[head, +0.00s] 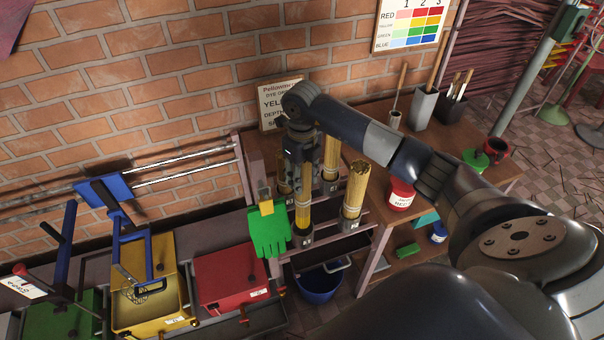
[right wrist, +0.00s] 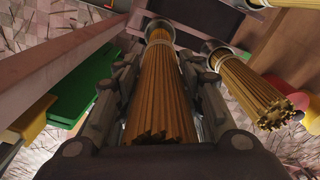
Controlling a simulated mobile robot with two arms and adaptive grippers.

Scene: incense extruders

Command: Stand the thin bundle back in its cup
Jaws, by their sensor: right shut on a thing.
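The thin bundle (head: 304,207) of yellow sticks is upright below my right gripper (head: 302,178), which is shut around it. In the right wrist view the bundle (right wrist: 164,90) runs between the fingers of my right gripper (right wrist: 162,72). Its lower end meets a dark cup (head: 302,236), and in the right wrist view the cup's rim (right wrist: 158,24) appears to surround that end. How deep it sits is hidden. My left gripper is not in view.
A thicker bundle (head: 355,188) stands in a cup (head: 350,222) just to the right. Another bundle (head: 331,150) stands behind. A green glove (head: 268,232) hangs close on the left. A red tin (head: 400,195) is on the table to the right.

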